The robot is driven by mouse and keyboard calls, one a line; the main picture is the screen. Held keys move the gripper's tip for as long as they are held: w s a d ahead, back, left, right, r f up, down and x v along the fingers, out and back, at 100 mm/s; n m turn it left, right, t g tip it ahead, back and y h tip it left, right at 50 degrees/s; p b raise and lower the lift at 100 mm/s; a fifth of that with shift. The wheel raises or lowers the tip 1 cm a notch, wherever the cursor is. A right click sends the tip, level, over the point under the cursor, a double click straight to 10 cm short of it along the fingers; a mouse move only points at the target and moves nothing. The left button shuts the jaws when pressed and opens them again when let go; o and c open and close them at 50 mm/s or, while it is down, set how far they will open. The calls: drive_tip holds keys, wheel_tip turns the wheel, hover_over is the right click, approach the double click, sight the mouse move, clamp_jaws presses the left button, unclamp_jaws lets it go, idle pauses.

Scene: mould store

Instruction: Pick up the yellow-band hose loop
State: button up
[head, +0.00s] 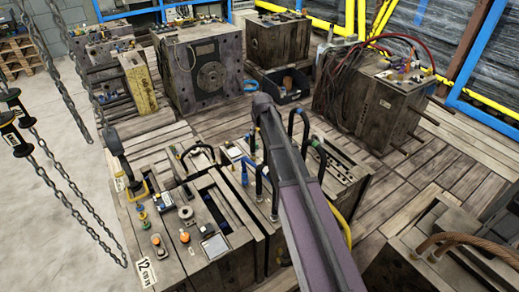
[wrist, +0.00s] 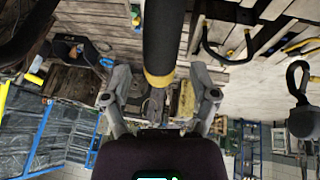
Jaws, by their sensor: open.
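In the wrist view, a thick black hose with a yellow band (wrist: 159,79) at its lower end comes down from the top edge. The rest of its loop is out of frame there. My gripper (wrist: 160,72) is open; its two grey fingers stand left and right of the hose, with a visible gap on each side. The hose appears between the fingers, but I cannot tell its depth exactly. In the head view, my arm hides the gripper and the spot around it, and I cannot pick out the yellow band there.
Other black hose loops (head: 297,120) rise from the mould block beside my arm. A smaller black loop (head: 197,150) sits on the mould to the left. A hook (head: 115,143) and chains (head: 75,195) hang at left. Larger moulds (head: 203,67) stand behind on the plank floor.

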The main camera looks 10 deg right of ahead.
drive_tip(key=shift+w+f+b, duration=0.25)
drive_tip(key=shift+f+b, duration=0.05)
drive_tip(key=shift+f, duration=0.25)
drive_tip(key=shift+c, duration=0.2)
clamp_jaws()
